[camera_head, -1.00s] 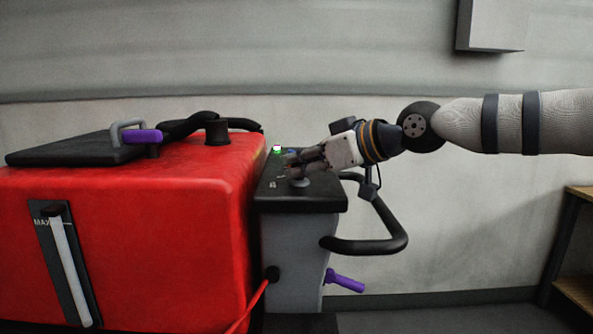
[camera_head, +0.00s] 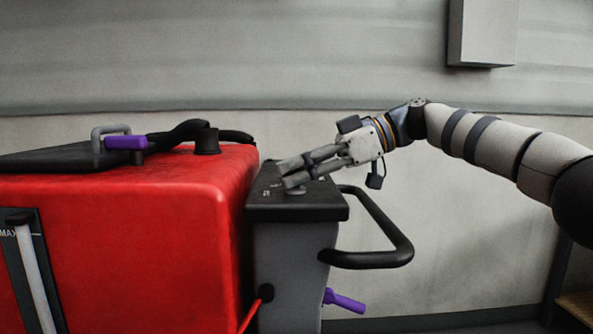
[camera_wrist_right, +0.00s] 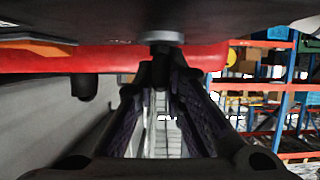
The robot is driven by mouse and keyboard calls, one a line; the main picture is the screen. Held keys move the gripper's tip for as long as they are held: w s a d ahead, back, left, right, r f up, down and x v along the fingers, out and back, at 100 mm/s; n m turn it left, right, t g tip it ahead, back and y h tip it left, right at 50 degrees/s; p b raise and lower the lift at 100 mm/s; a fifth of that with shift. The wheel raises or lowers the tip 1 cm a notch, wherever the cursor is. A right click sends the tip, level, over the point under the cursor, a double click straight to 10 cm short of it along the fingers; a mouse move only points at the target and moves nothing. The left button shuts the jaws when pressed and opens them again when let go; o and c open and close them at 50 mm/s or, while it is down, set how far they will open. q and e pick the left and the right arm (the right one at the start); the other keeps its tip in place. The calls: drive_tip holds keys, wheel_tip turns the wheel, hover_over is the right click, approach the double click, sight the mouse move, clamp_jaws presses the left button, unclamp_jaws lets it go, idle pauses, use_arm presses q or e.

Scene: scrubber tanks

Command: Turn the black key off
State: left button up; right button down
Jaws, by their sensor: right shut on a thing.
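The control panel (camera_head: 325,208) is the dark top of a grey console beside the red tank. A round grey switch base (camera_head: 295,191) sits on it; it also shows as a pale ring in the wrist view (camera_wrist_right: 160,36). My right gripper (camera_head: 288,174) reaches in from the right, low over the panel. Its fingertips are shut on the black key (camera_wrist_right: 162,50), just at the switch base. The fingers hide most of the key in the head view. My left gripper is not in view.
A black loop handle (camera_head: 405,250) sticks out right of the console, below my right arm. A purple lever (camera_head: 345,301) is lower down. The red tank (camera_head: 140,210) fills the left. A grey wall box (camera_head: 483,32) hangs at upper right.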

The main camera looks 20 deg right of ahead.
drive_tip(key=shift+a+f+g, duration=0.1)
drive_tip(key=shift+f+g, duration=0.2)
drive_tip(key=c, duration=1.7)
unclamp_jaws()
drive_tip(key=shift+o, duration=0.2)
drive_tip(key=shift+r, duration=0.1)
drive_tip(key=shift+d+r, duration=0.25)
drive_tip(key=shift+d, duration=0.1)
drive_tip(key=v, duration=0.6)
drive_tip(key=shift+s+d, duration=0.2)
drive_tip(key=shift+d, duration=0.05)
